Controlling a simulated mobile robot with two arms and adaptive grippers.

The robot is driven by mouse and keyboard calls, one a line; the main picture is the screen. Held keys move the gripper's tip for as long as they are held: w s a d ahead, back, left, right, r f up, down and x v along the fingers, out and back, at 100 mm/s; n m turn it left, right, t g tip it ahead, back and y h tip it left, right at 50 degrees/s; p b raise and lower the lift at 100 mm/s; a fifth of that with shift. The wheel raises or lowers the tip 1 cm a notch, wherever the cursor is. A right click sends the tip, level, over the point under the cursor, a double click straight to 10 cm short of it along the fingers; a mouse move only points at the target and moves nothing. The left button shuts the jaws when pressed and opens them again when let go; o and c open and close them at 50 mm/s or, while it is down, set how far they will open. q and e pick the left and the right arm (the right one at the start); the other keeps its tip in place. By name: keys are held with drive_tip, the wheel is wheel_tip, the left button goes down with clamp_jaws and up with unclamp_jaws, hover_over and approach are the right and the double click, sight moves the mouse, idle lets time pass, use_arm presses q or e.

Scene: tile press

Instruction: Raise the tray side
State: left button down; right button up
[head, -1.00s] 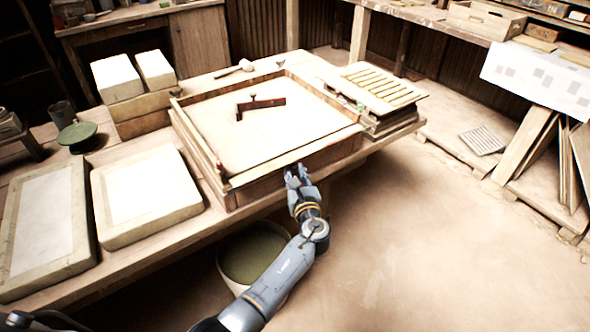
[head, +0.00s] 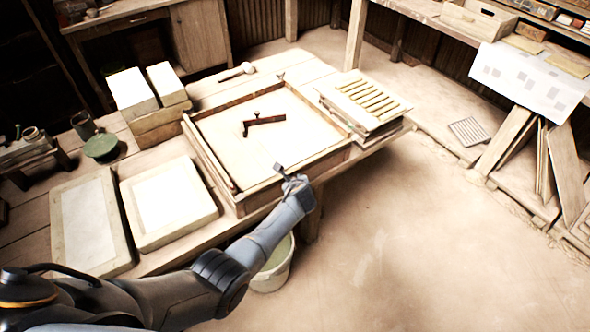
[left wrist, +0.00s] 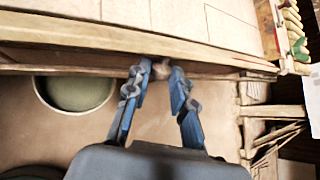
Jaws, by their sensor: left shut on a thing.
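The tray (head: 222,128) is a shallow wooden frame with a pale floor, standing on the bench. Its front side (head: 325,162) is a long wooden board along the edge nearest me; it also crosses the top of the left wrist view (left wrist: 80,34). My left gripper (head: 287,175) is at the middle of this side, on its outer face. In the left wrist view its fingertips (left wrist: 161,70) are closed around a small round wooden knob (left wrist: 161,69) on the side. The fingers partly hide the knob. My right gripper is not in view.
A dark angled tool (head: 265,121) lies on the tray floor. Two pale slabs (head: 168,203) lie left of the tray, and a slatted stack (head: 368,98) stands to its right. A bucket (head: 273,268) is under the bench front.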

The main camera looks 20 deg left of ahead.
sight(292, 170)
use_arm(q)
drive_tip(key=p, duration=0.1)
drive_tip(key=r+g+h+p, duration=0.1)
drive_tip(key=r+p, duration=0.1)
drive_tip(key=shift+w+a+n+g+h, duration=0.25)
drive_tip(key=shift+a+n+g+h, duration=0.05)
drive_tip(key=shift+a+g+h, duration=0.1)
drive_tip(key=shift+w+g+h+p, duration=0.1)
drive_tip(key=shift+g+h+p, duration=0.2)
drive_tip(key=shift+h+p, duration=0.1)
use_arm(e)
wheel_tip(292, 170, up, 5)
use_arm(q)
drive_tip(key=shift+w+a+r, duration=0.1)
drive_tip(key=shift+w+a+n+g+h+b, duration=0.2)
drive_tip(key=shift+n+g+h+b, duration=0.2)
drive_tip(key=shift+g+h+b, duration=0.35)
drive_tip(key=h+b, duration=0.1)
drive_tip(key=g+b, duration=0.1)
drive_tip(key=b, duration=0.1)
drive_tip(key=shift+w+a+r+h, duration=0.2)
drive_tip(key=shift+a+r+h, duration=0.1)
drive_tip(key=shift+h, duration=0.05)
drive_tip(key=shift+w+a+r+n+g+h+b, duration=0.15)
drive_tip(key=shift+r+n+g+h+b, duration=0.25)
drive_tip(key=shift+b, duration=0.7)
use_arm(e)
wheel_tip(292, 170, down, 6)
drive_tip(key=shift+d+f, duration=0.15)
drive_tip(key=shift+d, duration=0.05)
